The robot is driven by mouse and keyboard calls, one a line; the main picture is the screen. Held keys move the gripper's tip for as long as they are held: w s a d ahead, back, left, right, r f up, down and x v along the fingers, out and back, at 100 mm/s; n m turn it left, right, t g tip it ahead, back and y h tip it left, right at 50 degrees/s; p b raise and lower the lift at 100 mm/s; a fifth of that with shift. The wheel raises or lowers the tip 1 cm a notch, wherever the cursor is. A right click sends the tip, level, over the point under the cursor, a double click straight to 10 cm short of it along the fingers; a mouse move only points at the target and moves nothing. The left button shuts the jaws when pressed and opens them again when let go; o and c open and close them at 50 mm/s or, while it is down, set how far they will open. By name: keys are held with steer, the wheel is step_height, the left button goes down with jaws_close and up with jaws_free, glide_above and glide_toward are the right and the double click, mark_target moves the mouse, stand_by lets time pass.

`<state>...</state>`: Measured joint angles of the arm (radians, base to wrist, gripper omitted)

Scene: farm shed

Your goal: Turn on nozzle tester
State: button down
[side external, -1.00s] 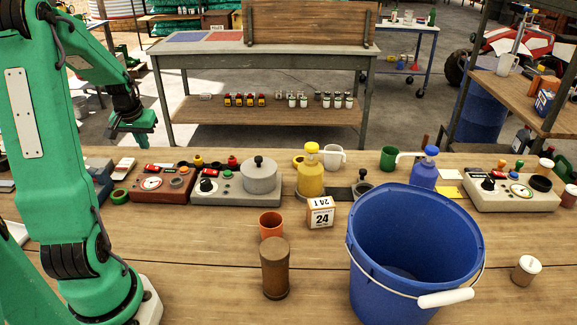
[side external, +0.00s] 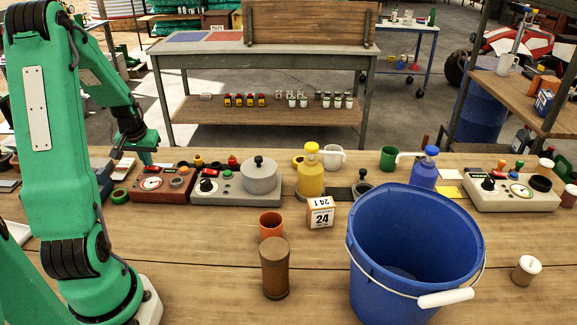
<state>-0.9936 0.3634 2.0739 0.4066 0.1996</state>
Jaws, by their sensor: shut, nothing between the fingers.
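No label I can read says which device is the nozzle tester. A red-brown box (side external: 134,196) with a round gauge, a small red display and several knobs sits at the left of the bench. A cream box (side external: 516,201) with a round gauge and coloured knobs sits at the far right. A grey box (side external: 236,197) with a lidded pot on top stands beside the red-brown one. My gripper (side external: 147,160) is shut and empty, pointing down at the back edge of the red-brown box. I cannot tell if it touches. The switch positions are too small to read.
A yellow pump bottle (side external: 311,177), a blue pump bottle (side external: 424,174) and a large blue bucket (side external: 400,285) stand to the right. An orange cup (side external: 271,224), a brown cylinder (side external: 275,268) and a date block (side external: 320,213) stand mid-bench. The front left bench is mostly clear.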

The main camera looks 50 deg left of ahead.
steer(key=shift+s+a+f, duration=0.1)
steer(key=shift+f, duration=0.2)
steer(key=shift+d, duration=0.2)
steer(key=shift+w+d+r, duration=0.1)
steer(key=shift+w+d, duration=0.3)
steer(key=shift+w, duration=0.15)
steer(key=shift+r, duration=0.1)
steer(key=shift+w+r, duration=0.15)
steer(key=shift+r, duration=0.55)
steer(key=v, duration=1.2)
steer(key=shift+w+r, duration=0.25)
steer(key=shift+w, duration=0.05)
